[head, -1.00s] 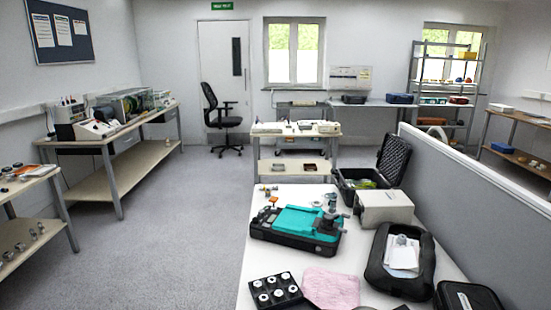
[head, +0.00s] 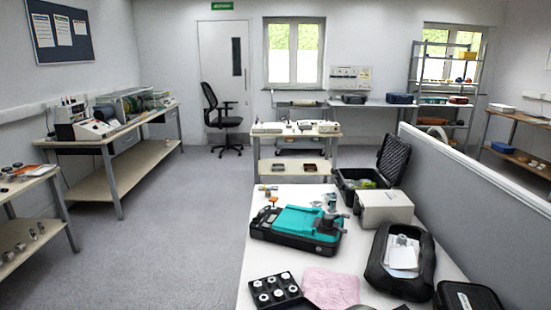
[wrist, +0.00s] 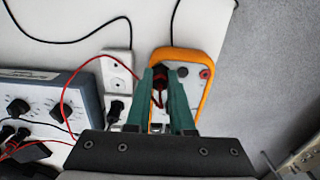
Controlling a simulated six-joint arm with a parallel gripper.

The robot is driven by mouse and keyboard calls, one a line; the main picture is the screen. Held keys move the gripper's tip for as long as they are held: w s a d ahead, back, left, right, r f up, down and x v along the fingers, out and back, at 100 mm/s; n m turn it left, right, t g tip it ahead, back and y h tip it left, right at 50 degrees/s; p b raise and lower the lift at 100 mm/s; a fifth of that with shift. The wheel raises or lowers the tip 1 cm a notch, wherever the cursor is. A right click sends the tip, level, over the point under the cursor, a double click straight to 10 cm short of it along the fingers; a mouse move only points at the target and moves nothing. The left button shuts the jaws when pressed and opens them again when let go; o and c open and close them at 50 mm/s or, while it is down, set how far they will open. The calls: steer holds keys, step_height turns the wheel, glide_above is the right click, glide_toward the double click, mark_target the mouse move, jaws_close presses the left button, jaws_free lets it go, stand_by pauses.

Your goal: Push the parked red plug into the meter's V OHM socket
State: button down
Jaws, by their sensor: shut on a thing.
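The meter (wrist: 187,62) shows in the wrist view as a grey instrument with an orange rim, right of centre. A red-ringed socket (wrist: 204,74) and a darker socket (wrist: 182,72) are on its face. My gripper (wrist: 160,76), with teal fingers, reaches over the meter's left part. The fingers are closed on the red plug (wrist: 158,99), mostly hidden between them. A red lead (wrist: 98,58) loops from the left to the fingers. Socket labels are too small to read. I cannot tell whether the plug tip touches the meter. The head view does not clearly show gripper or meter.
In the wrist view, a blue-grey instrument with knobs (wrist: 40,105) stands left, and a white socket strip (wrist: 117,75) lies just left of the meter. Black cables (wrist: 62,40) cross the white bench. Right of the meter is grey floor (wrist: 265,80).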

steer(key=shift+f, duration=0.1)
steer(key=c, duration=0.7)
jaws_free()
steer(key=shift+r, duration=2.5)
steer(key=shift+r, duration=0.1)
step_height(320, 180, up, 15)
steer(key=s+d+f+m+y, duration=0.1)
steer(key=s+d+f+m, duration=0.1)
steer(key=s+d, duration=0.2)
steer(key=s+d+f+m, duration=0.1)
steer(key=s+d+m, duration=0.2)
steer(key=s, duration=0.6)
steer(key=shift+d+f+m+y, duration=0.3)
steer(key=shift+d+f+y, duration=0.1)
steer(key=shift+d, duration=0.55)
